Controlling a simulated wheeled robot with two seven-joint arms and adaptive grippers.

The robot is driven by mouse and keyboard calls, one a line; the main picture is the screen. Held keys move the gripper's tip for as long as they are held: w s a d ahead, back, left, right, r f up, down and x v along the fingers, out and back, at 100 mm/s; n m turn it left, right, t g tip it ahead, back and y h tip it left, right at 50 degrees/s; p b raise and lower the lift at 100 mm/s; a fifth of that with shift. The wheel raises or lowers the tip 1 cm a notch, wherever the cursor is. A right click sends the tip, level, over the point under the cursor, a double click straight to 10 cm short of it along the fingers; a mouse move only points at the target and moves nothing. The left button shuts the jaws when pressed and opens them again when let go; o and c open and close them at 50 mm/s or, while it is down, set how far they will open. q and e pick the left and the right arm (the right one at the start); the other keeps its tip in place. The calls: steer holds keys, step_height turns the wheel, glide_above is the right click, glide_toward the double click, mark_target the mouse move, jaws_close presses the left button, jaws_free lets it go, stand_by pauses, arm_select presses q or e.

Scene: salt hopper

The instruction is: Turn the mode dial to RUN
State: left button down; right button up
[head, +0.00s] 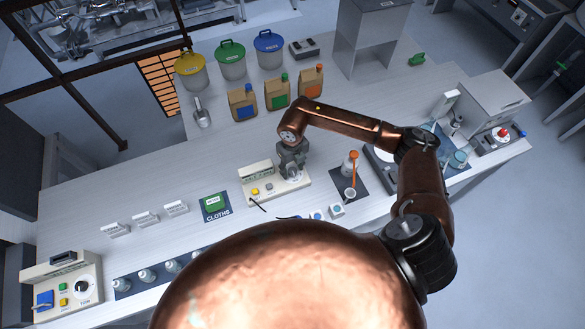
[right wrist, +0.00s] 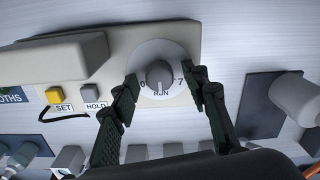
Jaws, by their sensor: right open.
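The mode dial (right wrist: 158,74) is a grey knob on a round white plate, marked 0, RUN and a partly covered mark on the right. Its ridge looks roughly upright in the right wrist view, in line with RUN; which end is the pointer I cannot tell. The dial sits on a cream control panel (head: 261,186), mostly hidden under my gripper in the head view. My right gripper (head: 291,174) is open above it. In the right wrist view its fingers (right wrist: 163,88) stand on either side of the dial plate, apart from the knob. My left gripper is out of view.
The panel also has a yellow SET button (right wrist: 55,96) and a grey HOLD button (right wrist: 90,92). A second panel with a dial (head: 82,288) stands far left.

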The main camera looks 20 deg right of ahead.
mark_target(293, 171)
step_height(293, 171, up, 12)
stand_by(0.6)
steer(key=shift+s+f, duration=0.1)
stand_by(0.4)
